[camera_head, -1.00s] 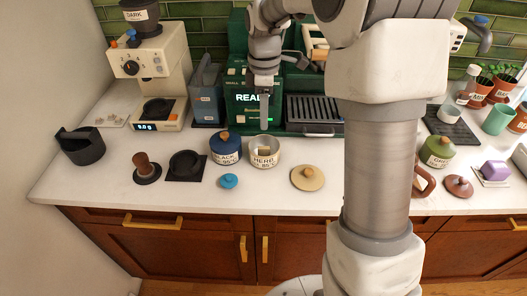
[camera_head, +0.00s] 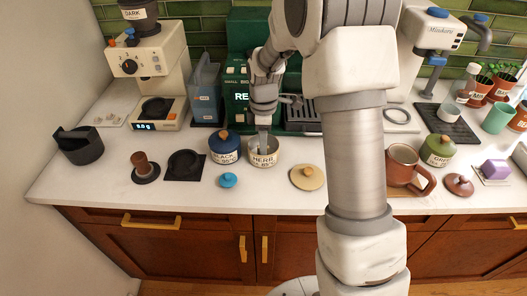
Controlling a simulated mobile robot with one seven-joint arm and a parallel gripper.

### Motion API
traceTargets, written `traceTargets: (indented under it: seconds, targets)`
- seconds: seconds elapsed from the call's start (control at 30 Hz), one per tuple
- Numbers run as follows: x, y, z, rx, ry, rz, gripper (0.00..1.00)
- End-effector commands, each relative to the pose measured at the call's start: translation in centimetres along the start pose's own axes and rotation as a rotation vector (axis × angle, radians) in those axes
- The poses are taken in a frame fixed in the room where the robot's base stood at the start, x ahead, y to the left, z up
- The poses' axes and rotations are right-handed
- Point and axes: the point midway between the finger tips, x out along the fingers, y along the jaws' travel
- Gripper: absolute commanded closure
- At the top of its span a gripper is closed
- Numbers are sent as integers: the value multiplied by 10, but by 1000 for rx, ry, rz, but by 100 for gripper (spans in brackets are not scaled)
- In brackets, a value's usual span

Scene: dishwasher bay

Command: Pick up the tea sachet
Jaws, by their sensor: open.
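The tea sachet was visible as a tan shape in the open HERB canister before; now my gripper hides it. The cream HERB canister (camera_head: 264,157) stands on the counter with its lid (camera_head: 307,177) lying to its right. My gripper (camera_head: 263,146) points down with its fingertips at or just inside the canister's mouth. The fingers are small in this view, and their contact with the sachet cannot be made out.
A lidded blue BLACK canister (camera_head: 224,149) stands close on the left. A small blue knobbed piece (camera_head: 228,180) lies in front. A brown mug (camera_head: 405,168) and a green canister (camera_head: 438,150) stand to the right. The green coffee machine (camera_head: 246,60) rises behind. The front counter edge is mostly clear.

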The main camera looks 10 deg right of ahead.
Motion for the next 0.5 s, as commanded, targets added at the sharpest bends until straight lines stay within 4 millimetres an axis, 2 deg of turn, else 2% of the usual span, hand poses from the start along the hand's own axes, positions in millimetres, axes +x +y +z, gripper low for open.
traceTargets:
  seconds: [0.1,0.4,0.5]
  targets:
    - [0,0,0,0,0,0,45]
    - [-1,0,0,0,0,0,99]
    - [-1,0,0,0,0,0,100]
